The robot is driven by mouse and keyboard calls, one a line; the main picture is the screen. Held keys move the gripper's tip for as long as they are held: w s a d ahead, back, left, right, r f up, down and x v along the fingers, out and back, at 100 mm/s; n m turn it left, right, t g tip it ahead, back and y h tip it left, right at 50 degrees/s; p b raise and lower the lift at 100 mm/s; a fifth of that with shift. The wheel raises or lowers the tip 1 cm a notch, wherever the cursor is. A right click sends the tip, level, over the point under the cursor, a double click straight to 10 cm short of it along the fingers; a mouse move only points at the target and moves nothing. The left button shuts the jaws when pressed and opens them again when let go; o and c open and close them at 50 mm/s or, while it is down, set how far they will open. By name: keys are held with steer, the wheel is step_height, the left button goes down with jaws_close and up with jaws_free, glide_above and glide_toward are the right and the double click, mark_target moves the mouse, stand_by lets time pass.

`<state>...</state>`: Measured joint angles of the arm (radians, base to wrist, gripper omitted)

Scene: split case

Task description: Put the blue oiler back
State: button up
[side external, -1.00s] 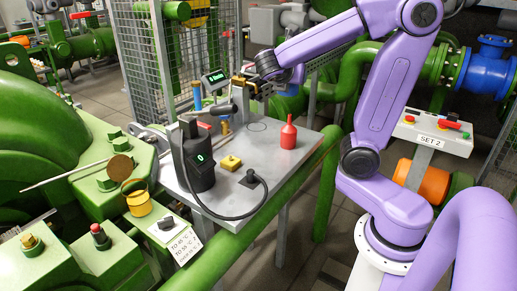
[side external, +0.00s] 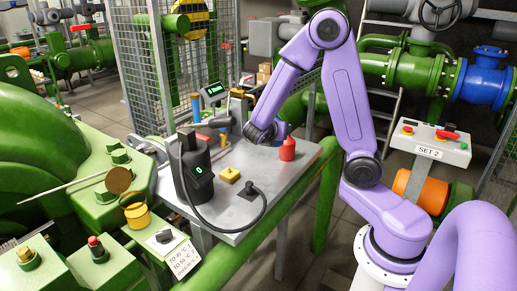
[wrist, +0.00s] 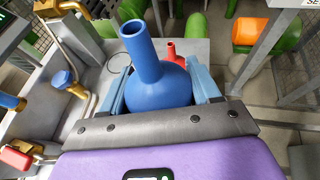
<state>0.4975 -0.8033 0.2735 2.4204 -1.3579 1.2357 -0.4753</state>
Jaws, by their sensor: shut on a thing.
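The blue oiler (wrist: 160,75), a round body with a long spout, is between the light-blue fingers of my gripper (wrist: 163,92) in the wrist view. The gripper is shut on it. In the side view my gripper's end is low over the grey table (side external: 238,205), and the wrist hides most of the fingers and oiler. I cannot tell whether the oiler's base touches the table. A red oiler (side external: 287,149) stands on the table to the right of my wrist; it also shows behind the blue oiler in the wrist view (wrist: 172,52). A dark circle outline (wrist: 118,57) is marked on the tabletop.
A black device with a green display (side external: 198,172) and a cable stand at the table's left. A blue-knobbed brass valve (wrist: 65,80) is left of my gripper. A mesh fence (side external: 155,75) rises behind.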

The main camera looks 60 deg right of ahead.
steer(key=w+d+f, duration=0.1)
steer(key=w+f, duration=0.1)
steer(key=w+d+f, duration=0.1)
steer(key=w+f, duration=0.1)
steer(key=w, duration=0.1)
steer(key=w+d+f, duration=0.1)
steer(key=w+f, duration=0.1)
steer(key=shift+w+d+f, duration=0.15)
steer(key=shift+w+f, duration=0.25)
steer(key=shift+w+d+f, duration=0.2)
steer(key=shift+w+f, duration=0.2)
steer(key=shift+f, duration=1.7)
steer(key=shift+f, duration=0.15)
steer(key=o, duration=1.2)
steer(key=shift+c, duration=0.2)
